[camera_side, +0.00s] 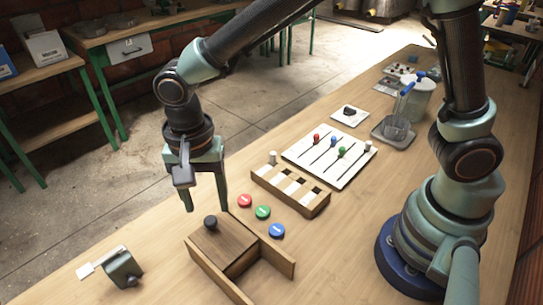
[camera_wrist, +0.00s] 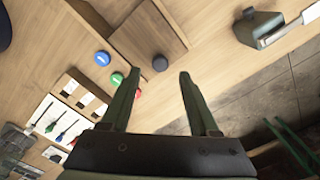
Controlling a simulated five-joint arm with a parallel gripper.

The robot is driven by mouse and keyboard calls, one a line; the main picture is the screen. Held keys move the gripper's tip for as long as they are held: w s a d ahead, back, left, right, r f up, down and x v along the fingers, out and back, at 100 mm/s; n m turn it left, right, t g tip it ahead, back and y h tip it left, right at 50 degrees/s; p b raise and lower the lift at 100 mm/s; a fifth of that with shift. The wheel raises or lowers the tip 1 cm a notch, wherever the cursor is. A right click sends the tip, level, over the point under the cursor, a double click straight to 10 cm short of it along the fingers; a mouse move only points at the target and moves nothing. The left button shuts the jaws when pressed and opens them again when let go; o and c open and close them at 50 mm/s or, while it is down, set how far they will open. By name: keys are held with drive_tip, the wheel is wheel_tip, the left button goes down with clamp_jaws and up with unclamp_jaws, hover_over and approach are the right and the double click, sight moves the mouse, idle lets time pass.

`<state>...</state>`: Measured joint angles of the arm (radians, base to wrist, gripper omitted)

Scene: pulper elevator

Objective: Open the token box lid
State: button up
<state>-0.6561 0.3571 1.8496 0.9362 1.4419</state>
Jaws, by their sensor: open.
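The token box (camera_side: 284,258) is a wooden box near the front of the table. Its wooden lid (camera_side: 228,243) covers the left part, and the right part shows open. A dark round knob (camera_side: 210,222) stands on the lid's far left corner; the knob also shows in the wrist view (camera_wrist: 160,63). My gripper (camera_side: 205,208) is open and empty, with its fingers pointing down above and just behind the knob in the side view. In the wrist view my gripper (camera_wrist: 158,78) has its two fingers apart, with the knob just beyond the tips and between their lines.
Red (camera_side: 244,200), green (camera_side: 262,212) and blue (camera_side: 277,231) tokens lie beside the box. A slotted wooden rack (camera_side: 290,190) and a white slider board (camera_side: 330,155) stand behind. A dark green device (camera_side: 123,268) with a pale plate sits at left. Table between it and the box is clear.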

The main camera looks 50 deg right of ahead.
sight(210, 220)
drive_tip(key=shift+f, duration=2.15)
clamp_jaws()
drive_tip(key=shift+r, duration=0.1)
